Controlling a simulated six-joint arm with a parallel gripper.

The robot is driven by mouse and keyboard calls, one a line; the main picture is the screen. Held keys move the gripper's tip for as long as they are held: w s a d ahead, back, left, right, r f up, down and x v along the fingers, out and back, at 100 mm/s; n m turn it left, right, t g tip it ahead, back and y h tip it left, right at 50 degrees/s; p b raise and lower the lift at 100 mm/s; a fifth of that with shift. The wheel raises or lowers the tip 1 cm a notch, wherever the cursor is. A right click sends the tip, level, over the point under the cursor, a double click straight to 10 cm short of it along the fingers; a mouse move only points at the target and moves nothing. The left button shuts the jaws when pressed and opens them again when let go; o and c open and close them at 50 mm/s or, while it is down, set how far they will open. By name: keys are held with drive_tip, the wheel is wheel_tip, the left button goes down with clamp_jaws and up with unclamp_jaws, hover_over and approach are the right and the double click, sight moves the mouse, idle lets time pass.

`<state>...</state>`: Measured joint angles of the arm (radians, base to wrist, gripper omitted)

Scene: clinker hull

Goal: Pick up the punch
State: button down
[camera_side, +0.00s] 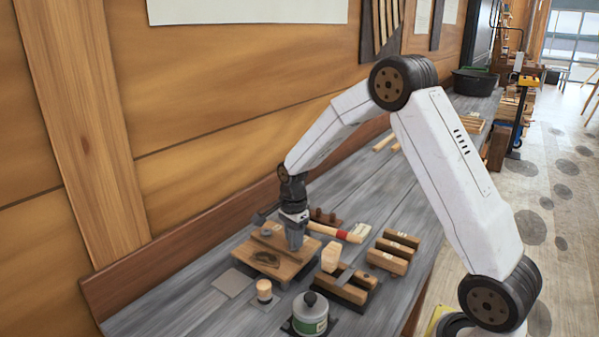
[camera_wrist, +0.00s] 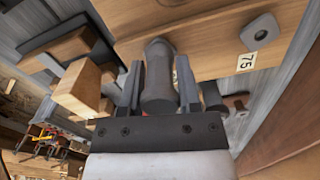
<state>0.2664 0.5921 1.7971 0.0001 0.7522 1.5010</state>
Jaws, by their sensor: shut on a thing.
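The punch (camera_wrist: 157,75) is a dark grey, round-bodied metal tool in the wrist view. It sits between the two fingers of my gripper (camera_wrist: 158,88), which is shut on it. Its far end meets or lies just in front of a wooden board (camera_wrist: 215,40) with a "75" label. In the side view my gripper (camera_side: 295,240) points down at the right part of the low wooden board (camera_side: 262,268). The punch cannot be made out there, and I cannot tell whether it touches the board.
A wooden mallet head (camera_side: 331,257) and wooden blocks (camera_side: 390,255) are nearby. A lidded tin (camera_side: 310,315), a small wooden-topped piece (camera_side: 264,290) and a grey plate (camera_side: 232,282) stand in front. The wall (camera_side: 220,130) is behind.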

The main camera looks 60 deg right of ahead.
drive_tip(key=shift+r, duration=0.75)
drive_tip(key=s+a+r, duration=0.3)
drive_tip(key=s+r, duration=0.8)
drive_tip(key=s, duration=0.2)
drive_tip(key=shift+s+r, duration=0.25)
drive_tip(key=shift+s, duration=0.1)
drive_tip(key=shift+r, duration=2.25)
idle(0.4)
drive_tip(key=shift+w, duration=0.15)
